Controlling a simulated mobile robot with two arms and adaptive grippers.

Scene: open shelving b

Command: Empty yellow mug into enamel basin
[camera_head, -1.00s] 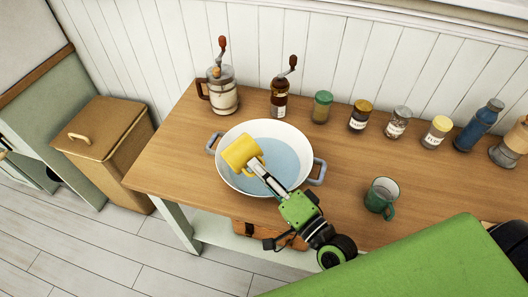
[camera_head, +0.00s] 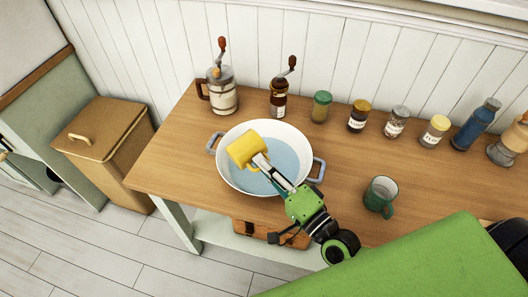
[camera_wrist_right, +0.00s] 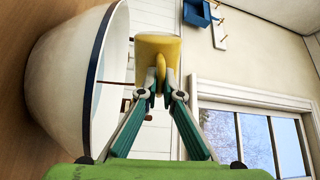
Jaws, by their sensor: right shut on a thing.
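The yellow mug (camera_head: 246,149) is held over the enamel basin (camera_head: 230,183), above its left and back part, and lies tilted with its mouth hidden from the head camera. My right gripper (camera_head: 262,162) is shut on the mug's handle. In the right wrist view the yellow mug (camera_wrist_right: 158,62) sits between the fingertips of my right gripper (camera_wrist_right: 160,88), with the basin (camera_wrist_right: 72,82) to the left. The white basin has blue-grey handles and a pale blue interior; I cannot tell whether that is liquid. My left gripper is not in view.
A green mug (camera_head: 380,197) stands right of the basin on the wooden table (camera_head: 165,160). Behind the basin are a barrel-shaped mill (camera_head: 222,95), a grinder (camera_head: 279,97) and several jars, including a green-lidded one (camera_head: 321,107). A blue bottle (camera_head: 477,127) stands at the right.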

